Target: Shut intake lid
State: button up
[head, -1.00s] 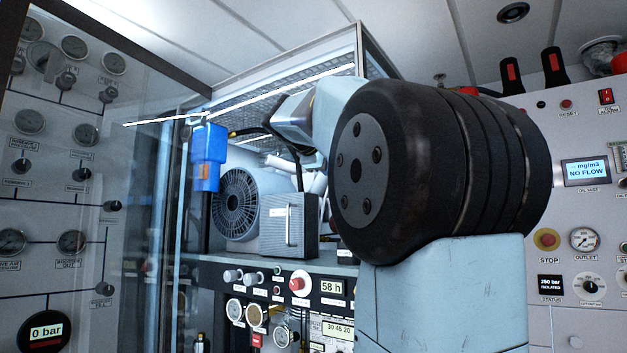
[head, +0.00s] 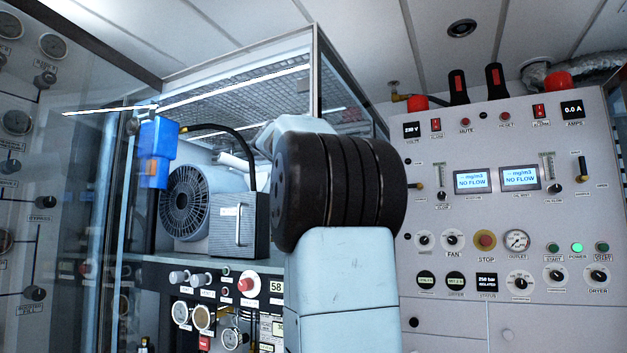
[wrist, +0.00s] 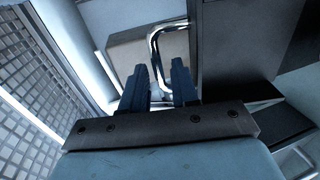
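A grey panel with a bar handle, which looks like the intake lid (head: 255,222), stands beside a round fan grille (head: 186,203) inside the glazed enclosure. In the wrist view a bent chrome handle (wrist: 154,44) shows ahead of my gripper (wrist: 158,78). The two dark blue fingers are apart, and the handle's lower end shows in the gap between them. I cannot tell whether it lies between the fingers or just beyond them. Nothing is seen gripped. In the head view my own arm hides the gripper.
A blue box (head: 157,152) hangs at the enclosure's left side. A shelf of knobs and gauges (head: 225,300) lies below the lid. A grey control panel (head: 510,215) fills the right. In the wrist view a grating (wrist: 30,105) runs close along the left.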

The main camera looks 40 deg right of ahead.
jog(key=shift+x, duration=0.9)
jog(key=shift+c, duration=0.4)
grip_shut()
